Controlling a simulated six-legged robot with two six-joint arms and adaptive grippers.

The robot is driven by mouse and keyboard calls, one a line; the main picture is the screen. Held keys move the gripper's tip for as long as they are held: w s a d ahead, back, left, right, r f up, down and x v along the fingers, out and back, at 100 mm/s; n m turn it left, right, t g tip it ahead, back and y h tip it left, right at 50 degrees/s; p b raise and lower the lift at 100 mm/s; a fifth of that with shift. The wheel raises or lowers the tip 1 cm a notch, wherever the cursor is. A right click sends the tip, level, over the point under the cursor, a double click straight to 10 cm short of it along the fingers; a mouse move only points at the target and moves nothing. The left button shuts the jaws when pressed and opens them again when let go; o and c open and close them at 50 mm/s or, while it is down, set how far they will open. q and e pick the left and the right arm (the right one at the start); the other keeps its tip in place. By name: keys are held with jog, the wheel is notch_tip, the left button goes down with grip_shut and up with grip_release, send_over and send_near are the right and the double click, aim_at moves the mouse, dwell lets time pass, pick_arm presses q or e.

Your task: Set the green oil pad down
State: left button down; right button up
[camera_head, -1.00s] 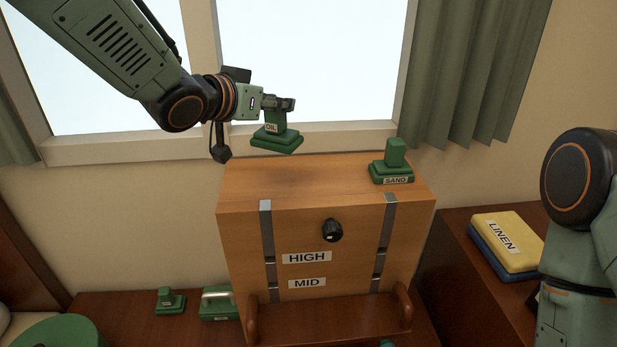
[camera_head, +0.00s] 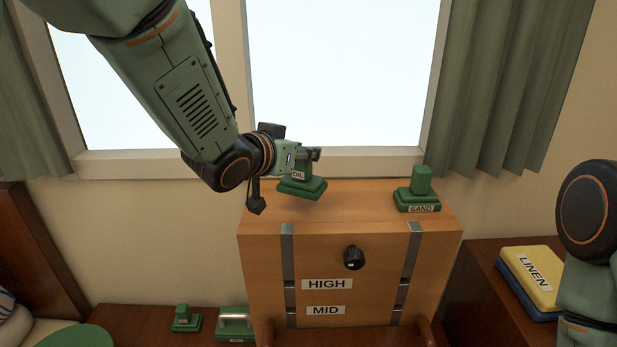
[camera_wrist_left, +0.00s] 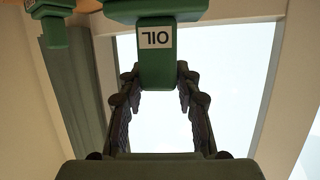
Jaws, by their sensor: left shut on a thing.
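The green oil pad (camera_head: 302,188) has a stepped base and an upright handle with an OIL label. My left gripper (camera_head: 312,156) is shut on its handle and holds it upright over the left part of the wooden cabinet's top (camera_head: 350,200). Whether the base touches the top I cannot tell for sure; it looks slightly above it. In the left wrist view the OIL handle (camera_wrist_left: 155,60) sits between the fingertips (camera_wrist_left: 158,75). My right gripper is not in view; only part of my right arm shows at the right edge.
A green sand pad (camera_head: 418,195) stands on the right of the cabinet top. A yellow and blue linen stack (camera_head: 530,275) lies on the right side table. Two green items, a small pad (camera_head: 186,319) and a handled one (camera_head: 235,325), stand on the lower left surface. A window is behind.

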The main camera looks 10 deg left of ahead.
aim_at(296, 174)
pick_arm(q)
jog(key=shift+a+f, duration=0.3)
jog(key=shift+f, duration=0.3)
notch_tip(296, 174, down, 3)
jog(key=shift+s+a, duration=0.1)
jog(key=shift+s, duration=0.05)
jog(key=shift+w+d+f, duration=0.1)
jog(key=shift+w+d, duration=0.1)
jog(key=shift+d, duration=0.05)
jog(key=shift+f, duration=0.15)
jog(key=c, duration=1.4)
grip_release()
jog(key=shift+s+a, duration=0.1)
jog(key=shift+a, duration=0.1)
jog(key=o, duration=0.3)
jog(key=shift+s, duration=0.1)
jog(key=shift+o, duration=0.9)
jog(key=shift+d, duration=0.15)
